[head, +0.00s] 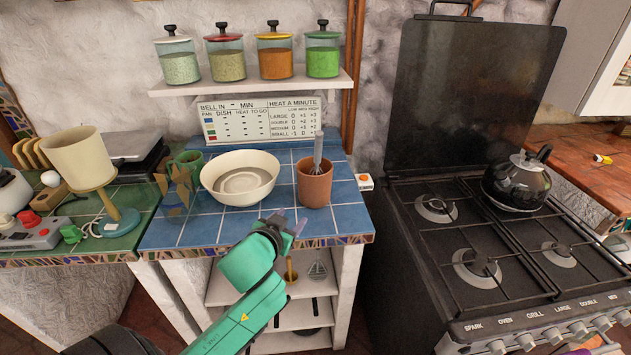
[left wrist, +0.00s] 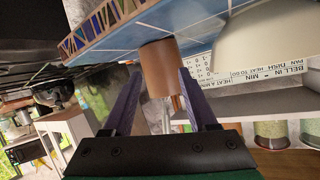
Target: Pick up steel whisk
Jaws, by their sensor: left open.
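The steel whisk (head: 318,149) stands in a terracotta pot (head: 314,188) on the blue-tiled counter, its grey upper part sticking out above the rim; its lower part is hidden inside the pot. My left gripper (head: 288,224) is in front of the pot, at the counter's front edge, open and apart from the whisk. In the left wrist view, turned over, the pot (left wrist: 161,68) lies beyond the two spread fingers of my left gripper (left wrist: 157,98). A blurred grey shape shows between the fingers; I cannot tell it clearly. My right gripper is not in view.
A wall shelf (head: 250,88) with jars hangs above. A black stove (head: 480,240) with a kettle (head: 516,182) is at right.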

